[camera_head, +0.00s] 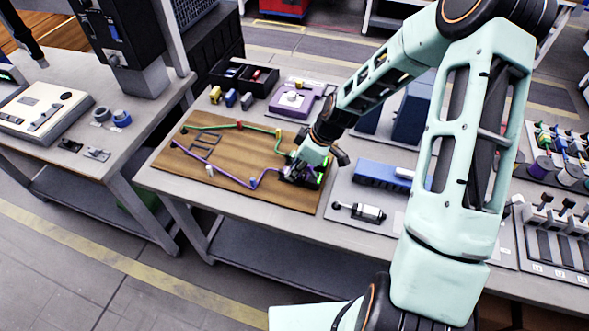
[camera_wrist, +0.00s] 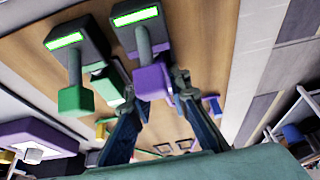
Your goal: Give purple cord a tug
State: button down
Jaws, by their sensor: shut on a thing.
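The purple cord (camera_head: 235,180) runs along the front of the wooden board (camera_head: 230,200) to a black connector block at the right end. In the wrist view, its purple end (camera_wrist: 152,80) sits between my gripper's fingertips (camera_wrist: 154,92), at the end of a grey-green stem from a black block (camera_wrist: 133,20) with a lit green strip. My gripper (camera_head: 292,168) is shut on this purple end; the arm partly hides the contact in the head view. Beside it, a green end (camera_wrist: 75,99) hangs from a second black block (camera_wrist: 70,45), also lit green.
A green cord (camera_head: 262,131) runs along the board's back. A purple device (camera_head: 292,99) and a black parts bin (camera_head: 243,77) stand behind. A blue block (camera_head: 378,175) and a small cylinder device (camera_head: 359,212) lie to the right.

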jog(key=c, duration=1.7)
grip_release()
jog(key=shift+c, duration=0.2)
jog(key=v, duration=1.2)
